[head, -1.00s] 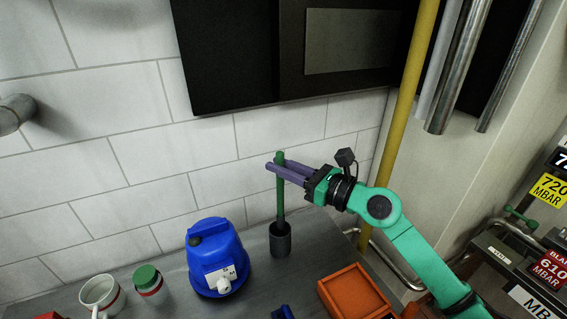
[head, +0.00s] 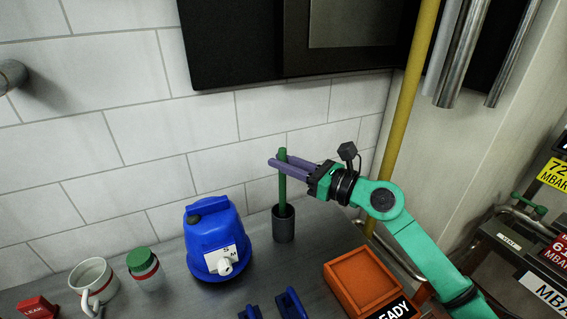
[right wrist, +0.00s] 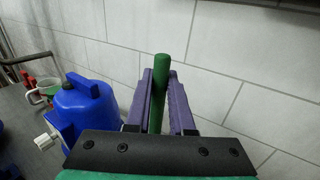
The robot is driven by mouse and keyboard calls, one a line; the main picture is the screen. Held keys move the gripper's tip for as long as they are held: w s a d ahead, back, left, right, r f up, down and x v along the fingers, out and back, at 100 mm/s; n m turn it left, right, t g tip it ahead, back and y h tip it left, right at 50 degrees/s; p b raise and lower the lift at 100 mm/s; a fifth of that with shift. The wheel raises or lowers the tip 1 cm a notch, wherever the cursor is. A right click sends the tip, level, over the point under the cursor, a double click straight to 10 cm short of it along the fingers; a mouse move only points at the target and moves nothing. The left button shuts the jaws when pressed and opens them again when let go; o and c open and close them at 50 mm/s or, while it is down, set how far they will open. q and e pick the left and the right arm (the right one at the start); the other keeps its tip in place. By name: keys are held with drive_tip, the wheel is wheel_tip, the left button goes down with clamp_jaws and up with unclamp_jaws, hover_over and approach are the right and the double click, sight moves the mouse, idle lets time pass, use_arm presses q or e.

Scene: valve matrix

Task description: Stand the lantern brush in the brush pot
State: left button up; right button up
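The lantern brush (head: 282,190) is a green rod standing upright, with its lower end inside the dark grey brush pot (head: 283,226) on the bench. The pot hides the brush's bottom, so I cannot tell whether it rests on the pot's floor. My right gripper (head: 277,163) has its purple fingers shut on the brush near its top, well above the pot's rim. In the right wrist view the green rod (right wrist: 160,95) stands between the two fingers, its top poking out past them. My left gripper is in neither view.
A blue lantern-like housing (head: 216,240) stands left of the pot. Further left are a green-lidded jar (head: 143,266) and a white mug (head: 93,280). An orange tray (head: 362,280) lies front right, with blue brackets (head: 291,304) beside it. The tiled wall (head: 140,130) is behind.

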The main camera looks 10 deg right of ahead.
drive_tip(key=o, duration=0.4)
drive_tip(key=shift+o, duration=0.2)
drive_tip(key=b+v, duration=0.6)
drive_tip(key=v, duration=0.8)
drive_tip(key=shift+s+d+b, duration=0.15)
drive_tip(key=shift+s+b, duration=0.05)
drive_tip(key=shift+b, duration=0.15)
drive_tip(key=shift+r, duration=0.15)
